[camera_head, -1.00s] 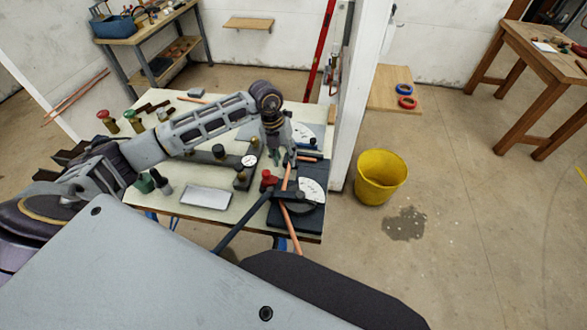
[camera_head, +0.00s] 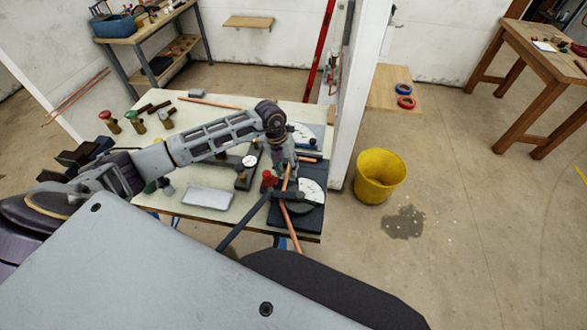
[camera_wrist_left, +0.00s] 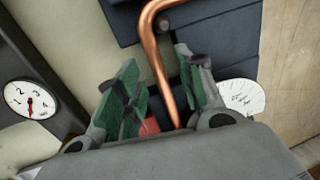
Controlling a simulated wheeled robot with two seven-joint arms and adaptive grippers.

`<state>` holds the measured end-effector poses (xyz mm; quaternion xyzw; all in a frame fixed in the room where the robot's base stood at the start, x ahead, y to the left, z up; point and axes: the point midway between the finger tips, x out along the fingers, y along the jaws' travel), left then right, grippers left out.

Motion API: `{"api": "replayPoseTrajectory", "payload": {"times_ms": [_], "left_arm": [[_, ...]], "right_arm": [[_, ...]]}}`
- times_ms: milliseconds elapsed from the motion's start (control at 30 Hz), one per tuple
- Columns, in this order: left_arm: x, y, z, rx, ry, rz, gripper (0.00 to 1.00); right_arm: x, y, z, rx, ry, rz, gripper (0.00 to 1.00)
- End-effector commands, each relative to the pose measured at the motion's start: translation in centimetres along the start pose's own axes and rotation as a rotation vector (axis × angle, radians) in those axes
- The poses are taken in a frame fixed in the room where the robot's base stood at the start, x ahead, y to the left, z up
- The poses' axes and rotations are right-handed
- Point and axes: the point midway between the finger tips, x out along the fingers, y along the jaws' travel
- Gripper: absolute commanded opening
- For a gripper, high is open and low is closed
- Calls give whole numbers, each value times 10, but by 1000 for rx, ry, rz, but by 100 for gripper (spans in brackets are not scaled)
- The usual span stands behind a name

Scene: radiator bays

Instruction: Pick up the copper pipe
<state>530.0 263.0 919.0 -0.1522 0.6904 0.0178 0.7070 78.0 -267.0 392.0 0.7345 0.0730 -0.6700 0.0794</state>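The copper pipe (camera_head: 293,231) lies in the dark bender (camera_head: 313,213) at the table's front right and sticks out past the front edge. In the left wrist view the pipe (camera_wrist_left: 155,58) is bent near the top and runs down between my fingers. My left gripper (camera_head: 287,178) points down over the bender. Its green-padded fingers (camera_wrist_left: 157,60) are open on either side of the pipe, with gaps visible. The pipe's lower end is hidden behind the gripper body. My right gripper is not in view.
A white post (camera_head: 352,110) stands close to the table's right. A yellow bucket (camera_head: 379,178) is on the floor beyond.

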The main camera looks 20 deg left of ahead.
Motion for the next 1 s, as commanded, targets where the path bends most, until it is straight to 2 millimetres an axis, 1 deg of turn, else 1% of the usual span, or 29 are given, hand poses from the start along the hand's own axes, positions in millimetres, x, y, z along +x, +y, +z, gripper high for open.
{"api": "replayPoseTrajectory", "payload": {"times_ms": [367, 467, 667, 700, 1000], "left_arm": [[0, 0, 0, 0, 0, 0, 38], [0, 0, 0, 0, 0, 0, 28], [0, 0, 0, 0, 0, 0, 2], [0, 0, 0, 0, 0, 0, 0], [0, 0, 0, 0, 0, 0, 0]], "right_arm": [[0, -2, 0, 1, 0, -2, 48], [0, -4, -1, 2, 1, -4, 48], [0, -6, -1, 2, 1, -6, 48], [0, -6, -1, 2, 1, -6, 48], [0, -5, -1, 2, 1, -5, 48]]}}
